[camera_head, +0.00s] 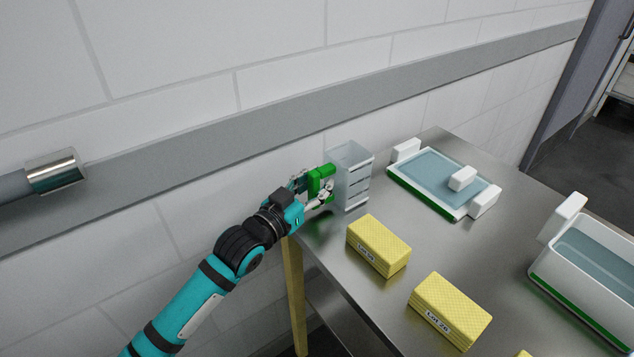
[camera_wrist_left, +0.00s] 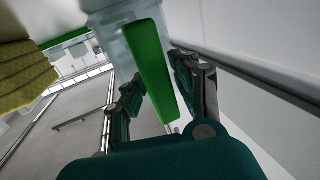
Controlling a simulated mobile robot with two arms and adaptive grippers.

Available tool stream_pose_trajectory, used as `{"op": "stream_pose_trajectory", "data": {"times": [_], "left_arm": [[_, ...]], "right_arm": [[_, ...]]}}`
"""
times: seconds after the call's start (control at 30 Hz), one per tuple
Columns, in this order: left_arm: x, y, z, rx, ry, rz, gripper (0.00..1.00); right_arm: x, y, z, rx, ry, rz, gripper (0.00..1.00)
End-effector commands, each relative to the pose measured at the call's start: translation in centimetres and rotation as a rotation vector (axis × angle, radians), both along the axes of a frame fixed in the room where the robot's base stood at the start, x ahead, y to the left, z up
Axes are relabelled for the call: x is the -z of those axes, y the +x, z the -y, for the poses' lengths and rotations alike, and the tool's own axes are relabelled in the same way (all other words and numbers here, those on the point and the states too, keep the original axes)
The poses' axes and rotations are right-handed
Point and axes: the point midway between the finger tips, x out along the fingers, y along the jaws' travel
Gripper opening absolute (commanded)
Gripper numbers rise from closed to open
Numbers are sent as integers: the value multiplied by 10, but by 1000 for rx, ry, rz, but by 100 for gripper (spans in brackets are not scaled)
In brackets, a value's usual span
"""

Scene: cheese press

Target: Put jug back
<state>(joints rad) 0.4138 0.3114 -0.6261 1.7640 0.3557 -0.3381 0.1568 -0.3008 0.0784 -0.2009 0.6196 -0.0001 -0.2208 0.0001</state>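The jug (camera_head: 353,180) is clear, with markings on its side and a green handle (camera_head: 321,180). It is upright at the table's left corner, near the wall. I cannot tell whether its base touches the table. My left gripper (camera_head: 326,190) reaches in from the left with its fingers on both sides of the handle. In the left wrist view the green handle (camera_wrist_left: 153,70) lies between the two fingers of the gripper (camera_wrist_left: 154,72), which look closed against it. My right gripper is not in view.
A white tray with a green edge (camera_head: 425,204) and white blocks stands to the right. A larger white tub (camera_head: 560,287) is at the right edge. The wall is close behind.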

Motion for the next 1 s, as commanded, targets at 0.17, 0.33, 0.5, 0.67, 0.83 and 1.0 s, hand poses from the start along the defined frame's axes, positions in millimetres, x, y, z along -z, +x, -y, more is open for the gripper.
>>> {"op": "stream_pose_trajectory", "data": {"times": [0.17, 0.33, 0.5, 0.67, 0.83, 1.0], "left_arm": [[0, 0, 0, 0, 0, 0, 33], [-5, 0, 0, 0, -1, 1, 33], [-1, -20, -15, 0, 0, -2, 33], [-1, -48, -37, 0, 3, -2, 33], [-1, -76, -56, 1, 2, -2, 33], [-2, -91, -69, 0, 1, -2, 33]], "right_arm": [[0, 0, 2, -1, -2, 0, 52], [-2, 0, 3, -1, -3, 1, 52], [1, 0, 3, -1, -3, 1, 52], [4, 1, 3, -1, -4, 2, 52], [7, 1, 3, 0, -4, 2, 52], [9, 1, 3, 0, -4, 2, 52]]}}
